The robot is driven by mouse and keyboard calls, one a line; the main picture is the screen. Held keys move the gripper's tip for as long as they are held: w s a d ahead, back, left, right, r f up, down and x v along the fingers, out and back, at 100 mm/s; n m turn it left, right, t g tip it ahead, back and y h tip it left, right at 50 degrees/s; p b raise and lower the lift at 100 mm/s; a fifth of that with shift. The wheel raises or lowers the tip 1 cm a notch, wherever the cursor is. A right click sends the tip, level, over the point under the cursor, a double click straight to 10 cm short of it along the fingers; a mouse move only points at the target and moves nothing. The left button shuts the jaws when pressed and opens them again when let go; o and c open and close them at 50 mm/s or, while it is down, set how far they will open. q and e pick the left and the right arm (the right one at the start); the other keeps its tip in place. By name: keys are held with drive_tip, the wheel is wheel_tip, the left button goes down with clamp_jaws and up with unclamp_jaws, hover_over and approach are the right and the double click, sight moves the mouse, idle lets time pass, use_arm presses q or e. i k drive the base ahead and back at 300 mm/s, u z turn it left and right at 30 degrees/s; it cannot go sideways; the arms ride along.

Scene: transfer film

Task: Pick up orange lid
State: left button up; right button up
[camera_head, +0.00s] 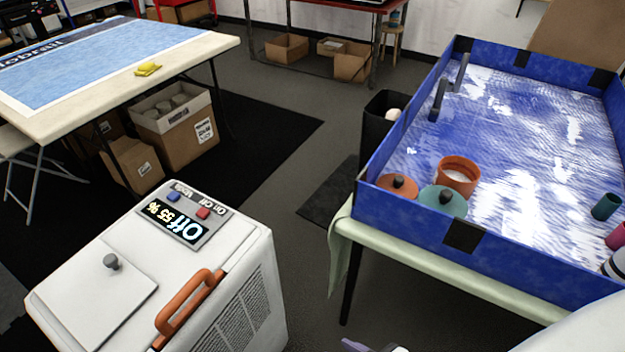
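The orange lid (399,186) has a dark knob and sits in the near left corner of the blue-walled box, partly hidden behind its near wall. An open orange pot (459,177) with white contents stands to its right and behind. A small purple and grey tip at the bottom edge seems to be part of my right gripper (372,347), mostly cut off. It is outside the box, below and apart from the orange lid. My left gripper is not in view.
The blue-walled box (470,238) stands on a table with a pale green cloth (342,236). A black bin (375,125) stands beside its left wall. A white appliance (240,262) with an orange handle is at the lower left. Dark floor lies between.

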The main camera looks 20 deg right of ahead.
sight(398, 184)
drive_tip(key=u, duration=0.45)
drive_tip(key=k, duration=0.75)
drive_tip(key=z, duration=1.05)
drive_tip(key=i, duration=0.3)
drive_tip(key=z, duration=0.1)
